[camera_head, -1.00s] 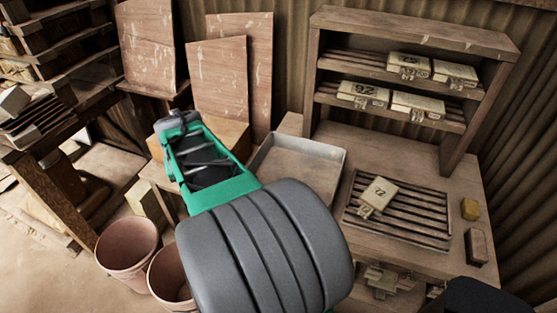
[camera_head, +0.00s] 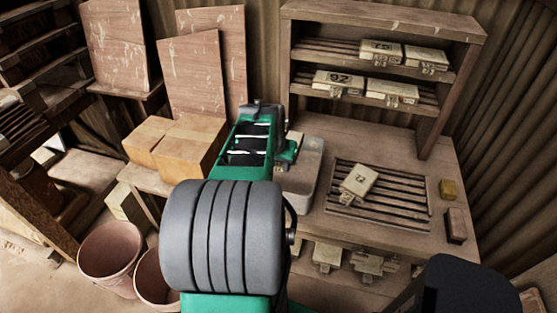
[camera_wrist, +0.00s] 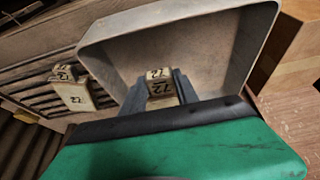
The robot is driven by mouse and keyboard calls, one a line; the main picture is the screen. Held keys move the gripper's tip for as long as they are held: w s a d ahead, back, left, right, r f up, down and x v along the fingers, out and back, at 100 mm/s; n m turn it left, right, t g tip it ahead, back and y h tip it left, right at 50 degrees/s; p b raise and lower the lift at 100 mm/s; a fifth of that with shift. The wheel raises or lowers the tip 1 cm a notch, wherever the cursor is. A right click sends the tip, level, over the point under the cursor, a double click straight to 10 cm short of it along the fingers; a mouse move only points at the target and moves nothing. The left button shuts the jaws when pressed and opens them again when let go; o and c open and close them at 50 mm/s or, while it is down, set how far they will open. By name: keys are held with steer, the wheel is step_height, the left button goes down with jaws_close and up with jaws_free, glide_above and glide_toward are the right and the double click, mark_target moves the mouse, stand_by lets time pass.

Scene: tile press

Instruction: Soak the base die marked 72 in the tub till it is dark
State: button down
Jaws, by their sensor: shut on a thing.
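In the wrist view my gripper (camera_wrist: 158,92) is shut on a small pale base die (camera_wrist: 159,75), with 72 on two of its faces. The held die looks light, not dark. Behind it is the tub (camera_wrist: 108,62), a pale, shallow, rectangular tray. I cannot tell whether the die touches the tub's floor or hangs above it, and I cannot make out water. In the head view the tub (camera_head: 300,188) is partly behind my arm, and my gripper and the held die are hidden.
Another pale die marked 72 (camera_head: 358,180) lies on the slatted rack (camera_head: 400,205) right of the tub. A shelf (camera_head: 375,77) behind holds several dies, one marked 92. Cardboard boxes (camera_head: 187,148) stand left.

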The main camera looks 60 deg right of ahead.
steer(key=shift+f+b, duration=3.7)
steer(key=shift+f, duration=1.35)
stand_by(2.9)
